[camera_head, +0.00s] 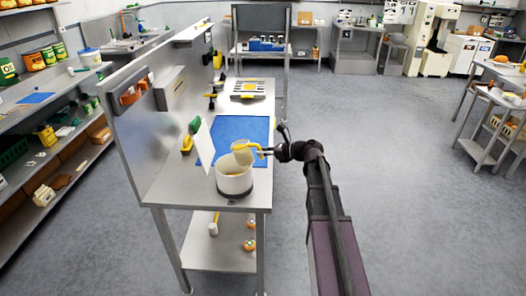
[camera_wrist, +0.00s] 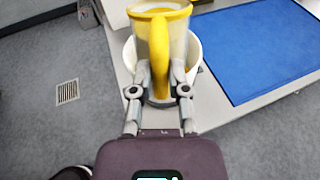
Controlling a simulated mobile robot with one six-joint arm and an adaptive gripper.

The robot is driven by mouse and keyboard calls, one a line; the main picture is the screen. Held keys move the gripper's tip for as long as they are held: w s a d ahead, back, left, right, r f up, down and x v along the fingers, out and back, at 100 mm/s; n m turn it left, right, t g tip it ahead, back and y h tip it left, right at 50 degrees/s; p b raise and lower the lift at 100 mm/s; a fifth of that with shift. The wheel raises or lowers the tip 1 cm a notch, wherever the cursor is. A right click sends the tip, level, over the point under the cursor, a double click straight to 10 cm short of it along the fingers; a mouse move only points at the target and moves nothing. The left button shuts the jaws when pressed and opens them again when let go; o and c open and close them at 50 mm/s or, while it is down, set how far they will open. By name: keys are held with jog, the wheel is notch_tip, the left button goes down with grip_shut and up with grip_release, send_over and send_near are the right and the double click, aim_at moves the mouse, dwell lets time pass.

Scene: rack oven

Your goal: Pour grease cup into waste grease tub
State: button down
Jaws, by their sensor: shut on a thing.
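The grease cup (camera_head: 242,155), pale and see-through with a yellow rim and handle, is above the waste grease tub and looks tilted. In the wrist view the cup (camera_wrist: 181,40) stands between my fingers, its yellow handle toward me. My gripper (camera_head: 267,152) is shut on the handle; in the wrist view its fingers (camera_wrist: 160,88) close on both sides of it. The white waste grease tub (camera_head: 234,187) stands at the near end of the steel bench, under the cup. Its rim shows behind the cup in the wrist view (camera_wrist: 196,58). I cannot tell whether grease is flowing.
A blue mat (camera_head: 232,130) lies on the bench (camera_head: 168,182) behind the tub. A white panel (camera_head: 204,142) and a green-and-yellow item (camera_head: 190,137) stand left of it. A tall metal back panel (camera_head: 128,122) bounds the bench's left side. Floor to the right is open.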

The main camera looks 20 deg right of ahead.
aim_at(248, 144)
jog(key=shift+w+a+r+g+h+p, duration=0.15)
jog(key=shift+r+g+h+p, duration=0.7)
jog(key=shift+p, duration=1.9)
jog(key=shift+w+a+r+g+h+p, duration=0.15)
jog(key=shift+r+g+h+p, duration=0.3)
jog(key=shift+p, duration=0.75)
jog(key=shift+w+a+r+g+h+p, duration=0.15)
jog(key=shift+r+h+p, duration=0.45)
jog(key=shift+p, duration=0.6)
jog(key=shift+a+r+g+h+p, duration=0.2)
jog(key=shift+g+h+p, duration=0.1)
jog(key=shift+p, duration=0.3)
jog(key=shift+w+a+r+g+h+p, duration=0.2)
jog(key=shift+g+h+p, duration=0.1)
jog(key=shift+p, duration=0.45)
jog(key=shift+w+a+p, duration=0.1)
jog(key=shift+a+p, duration=0.05)
jog(key=shift+p, duration=0.15)
jog(key=shift+w+a+r+g+h+p, duration=0.15)
jog(key=shift+g+h+p, duration=0.2)
jog(key=shift+h+p, duration=0.05)
jog(key=shift+a, duration=0.1)
jog(key=shift+w+h+p, duration=0.1)
jog(key=shift+h+p, duration=0.2)
jog(key=shift+w+a+r+g+h+p, duration=0.1)
jog(key=shift+w+a+g+h+p, duration=0.2)
jog(key=shift+a+g+h+p, duration=0.3)
